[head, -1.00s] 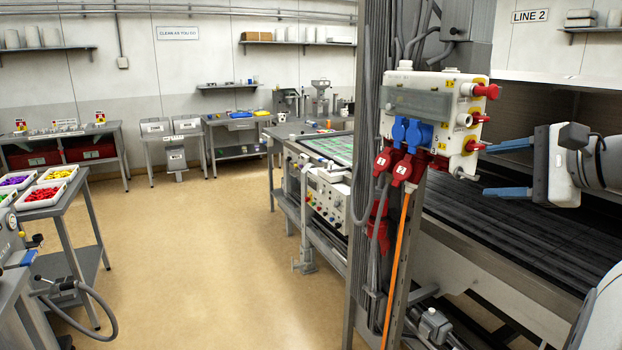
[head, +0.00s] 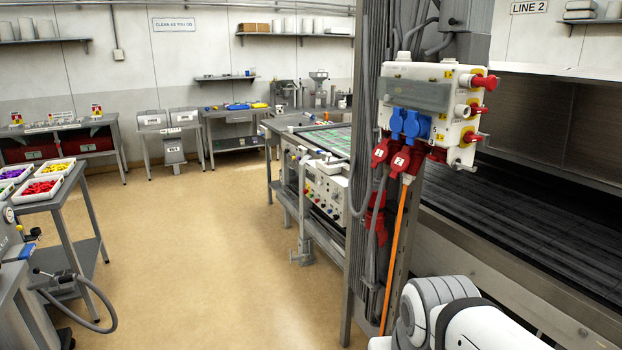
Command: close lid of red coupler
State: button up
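A white socket box (head: 416,97) hangs on the grey column. Two red couplers, one on the left (head: 380,152) and one on the right (head: 400,161), sit at its lower edge below the blue sockets (head: 409,123). An orange cable runs down from the right one. Another red coupler (head: 374,215) hangs lower beside the column. Red fittings, one upper (head: 484,83) and one lower (head: 472,138), stick out from the box's right side. I cannot tell which lids are open or shut. My gripper is out of view; only my arm shows at the bottom right.
The grey column (head: 377,60) with bundled cables stands left of the box. A dark conveyor bed (head: 520,210) under a hood lies to the right. A control panel (head: 327,186) and bench stand behind. The floor (head: 200,270) at left is clear.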

aim_at(382, 235)
jog(key=k, duration=0.6)
jog(key=z, duration=0.25)
jog(key=i, duration=1.7)
jog(key=u, duration=0.4)
